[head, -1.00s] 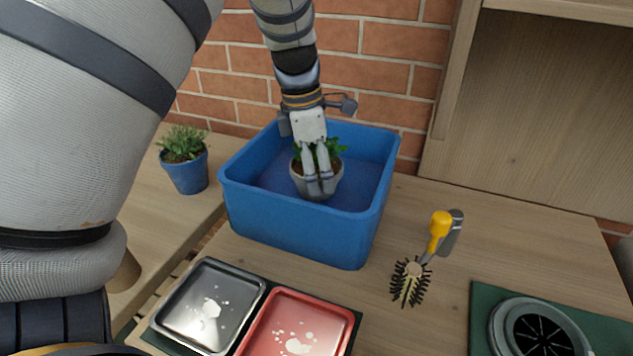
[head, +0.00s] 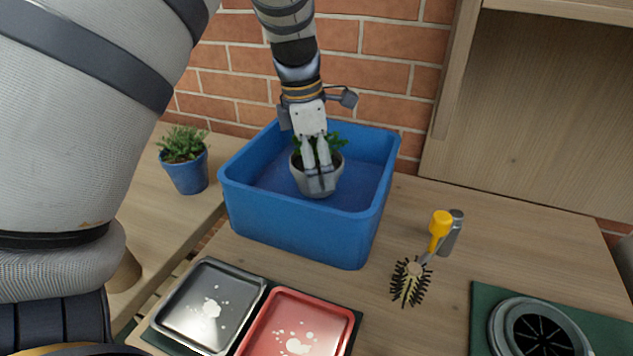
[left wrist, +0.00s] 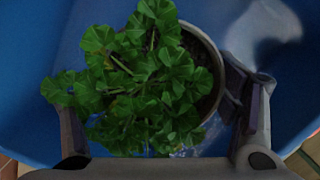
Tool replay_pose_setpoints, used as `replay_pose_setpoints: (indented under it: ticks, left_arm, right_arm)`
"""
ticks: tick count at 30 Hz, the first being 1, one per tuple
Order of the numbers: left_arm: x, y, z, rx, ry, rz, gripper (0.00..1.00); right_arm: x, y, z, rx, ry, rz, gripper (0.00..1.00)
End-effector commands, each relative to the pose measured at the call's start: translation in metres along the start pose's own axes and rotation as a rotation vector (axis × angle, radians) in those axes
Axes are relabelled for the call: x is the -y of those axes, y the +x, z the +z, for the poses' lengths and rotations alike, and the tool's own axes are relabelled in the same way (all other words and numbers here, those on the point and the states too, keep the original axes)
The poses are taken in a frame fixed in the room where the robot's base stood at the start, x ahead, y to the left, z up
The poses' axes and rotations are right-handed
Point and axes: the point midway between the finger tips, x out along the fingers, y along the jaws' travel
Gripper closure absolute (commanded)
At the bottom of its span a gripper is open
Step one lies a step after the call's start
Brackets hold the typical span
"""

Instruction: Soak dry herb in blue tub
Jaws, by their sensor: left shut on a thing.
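A grey pot with a green leafy herb (head: 318,182) is inside the blue tub (head: 296,232), upright, within the tub's walls. My left gripper (head: 318,180) reaches down into the tub from above and is shut on the pot. In the left wrist view the herb's leaves (left wrist: 140,80) cover much of the pot and soil, and the gripper's fingers (left wrist: 158,115) stand to either side. Blue tub surface (left wrist: 40,120) surrounds the pot there. Whether the pot touches the tub floor cannot be told. My right gripper is not in view.
A blue pot with a plant (head: 188,172) stands on the bench at left. A grey tray (head: 180,318) and a red tray (head: 265,335) lie in front of the tub. A brush with a yellow handle (head: 410,280) and a round black drain-like fitting (head: 540,330) are at right.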

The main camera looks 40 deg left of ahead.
Motion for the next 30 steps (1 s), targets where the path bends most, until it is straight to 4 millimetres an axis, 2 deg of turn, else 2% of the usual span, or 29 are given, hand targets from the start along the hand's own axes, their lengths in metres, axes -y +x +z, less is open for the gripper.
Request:
replay_pose_setpoints:
  ticks: [30]
  left_arm:
    - [-0.001,-0.1,0.016,0.003,0.001,0.005,0.66]
  right_arm:
    - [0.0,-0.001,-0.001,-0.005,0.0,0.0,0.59]
